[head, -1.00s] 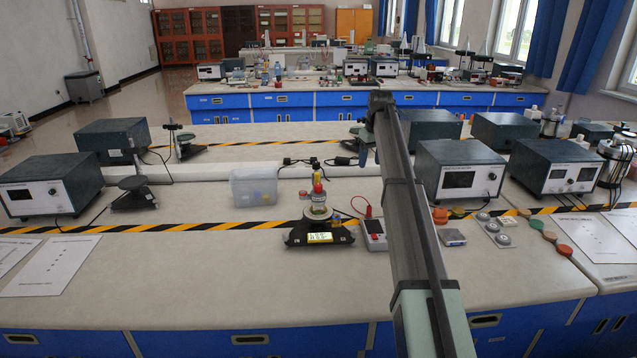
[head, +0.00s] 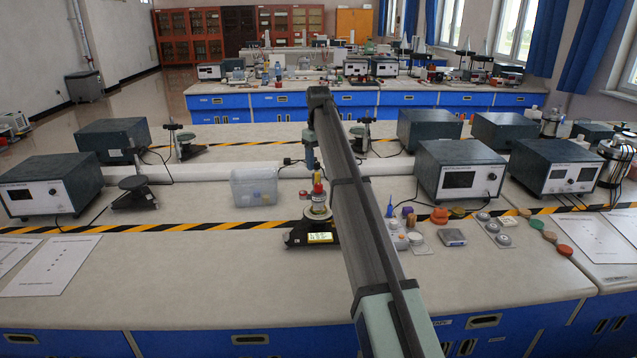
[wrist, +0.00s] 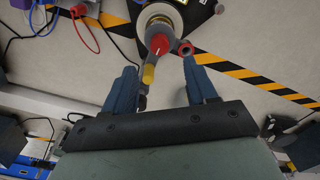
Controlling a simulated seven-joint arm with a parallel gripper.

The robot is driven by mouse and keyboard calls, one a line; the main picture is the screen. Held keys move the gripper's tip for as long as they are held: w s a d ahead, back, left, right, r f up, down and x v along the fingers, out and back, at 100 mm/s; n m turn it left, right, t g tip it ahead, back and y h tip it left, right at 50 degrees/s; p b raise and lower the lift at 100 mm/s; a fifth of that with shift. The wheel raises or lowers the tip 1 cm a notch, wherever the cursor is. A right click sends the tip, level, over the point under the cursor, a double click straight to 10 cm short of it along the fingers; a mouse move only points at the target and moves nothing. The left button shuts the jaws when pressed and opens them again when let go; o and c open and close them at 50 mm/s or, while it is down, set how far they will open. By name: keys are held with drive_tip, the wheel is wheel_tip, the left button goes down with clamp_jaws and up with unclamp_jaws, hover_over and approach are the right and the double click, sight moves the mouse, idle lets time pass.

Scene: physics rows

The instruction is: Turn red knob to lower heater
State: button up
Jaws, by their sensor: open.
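The red knob (wrist: 161,43) sits on top of a pale cylindrical unit (wrist: 157,20) in the wrist view. A yellow piece (wrist: 149,74) lies beside it, towards my gripper. In the head view the red knob (head: 317,187) tops the unit on a black base with a lit yellow display (head: 320,237). My gripper (wrist: 159,67) is open and empty in the wrist view. Its blue fingers point at the knob, one on each side of the yellow piece; I cannot tell whether they touch anything. In the head view my gripper (head: 312,176) is near the knob, partly hidden.
A clear plastic bin (head: 254,187) stands to the left of the unit. Small coloured parts and a grey scale-like box (head: 452,237) lie to the right.

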sight(318, 185)
wheel_tip(318, 185, down, 8)
drive_tip(key=shift+f, duration=0.1)
idle(0.4)
drive_tip(key=shift+c, duration=0.5)
drive_tip(key=c, duration=1)
drive_tip(key=shift+o, duration=0.2)
